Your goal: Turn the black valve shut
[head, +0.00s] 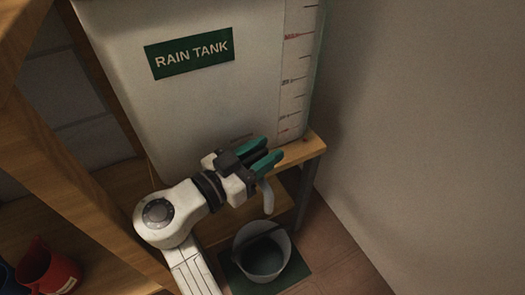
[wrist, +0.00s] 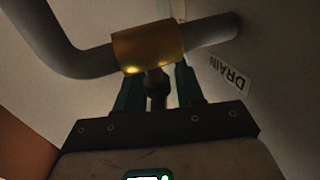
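My gripper (head: 264,153) has teal fingers and is at the lower front of the white rain tank (head: 190,110). In the wrist view, the fingers (wrist: 158,88) stand apart on either side of the dark valve handle (wrist: 157,88). A gap shows between the handle and the right finger, so the fingers look open around it. The brass valve body (wrist: 147,45) sits on a grey pipe just beyond the fingertips. In the head view, my gripper mostly hides the valve, and a pale spout (head: 268,197) curves down below it.
A bucket (head: 246,240) stands on a dark green mat (head: 295,273) below the spout. The tank rests on a wooden stand (head: 305,149). A wooden shelf frame (head: 75,185) with a red pot (head: 48,270) is at left. A bare wall (head: 430,130) is at right.

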